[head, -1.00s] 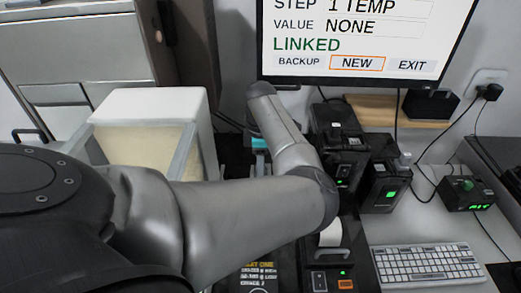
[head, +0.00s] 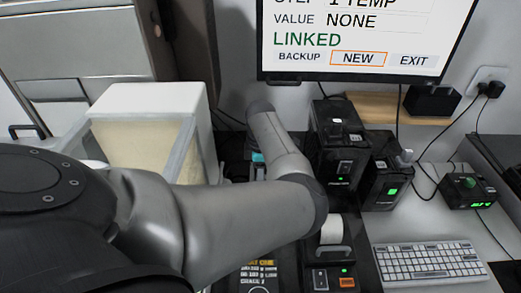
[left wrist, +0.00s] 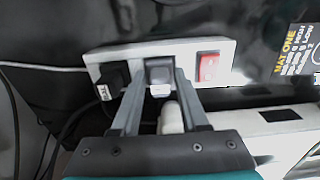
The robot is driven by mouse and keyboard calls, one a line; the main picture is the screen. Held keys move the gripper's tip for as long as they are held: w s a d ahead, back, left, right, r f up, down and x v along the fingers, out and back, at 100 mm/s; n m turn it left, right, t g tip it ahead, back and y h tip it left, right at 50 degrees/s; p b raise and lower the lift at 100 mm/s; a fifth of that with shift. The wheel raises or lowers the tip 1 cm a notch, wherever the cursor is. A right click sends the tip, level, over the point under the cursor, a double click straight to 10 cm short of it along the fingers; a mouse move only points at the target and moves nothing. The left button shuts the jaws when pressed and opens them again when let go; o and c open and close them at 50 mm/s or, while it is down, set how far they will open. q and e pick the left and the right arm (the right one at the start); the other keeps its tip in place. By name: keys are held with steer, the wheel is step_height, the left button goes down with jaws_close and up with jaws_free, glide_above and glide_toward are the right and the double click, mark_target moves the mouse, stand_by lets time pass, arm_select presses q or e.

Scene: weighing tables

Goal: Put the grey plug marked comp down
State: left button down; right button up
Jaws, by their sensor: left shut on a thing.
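In the left wrist view a grey plug (left wrist: 159,74) with a pale label sits between the fingertips of my left gripper (left wrist: 157,84). The gripper is shut on it. The label's text is too small to read. The plug is at the middle of a white power strip (left wrist: 204,48); I cannot tell whether it is seated in the socket or just over it. In the head view my own arm hides the plug and fingertips. My right gripper is not in view.
The strip carries a black plug (left wrist: 113,75) on its left and a red switch (left wrist: 209,67) on its right. A white-framed box (head: 150,100) stands left of my arm. Black devices (head: 338,145), a keyboard (head: 420,262) and a monitor (head: 360,35) are to the right.

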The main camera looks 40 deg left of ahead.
arm_select(q)
steer(key=shift+c, duration=2.1)
jaws_free()
step_height(320, 180, up, 13)
steer(key=p, duration=0.2)
steer(key=shift+s+f, duration=0.1)
steer(key=shift+f, duration=0.1)
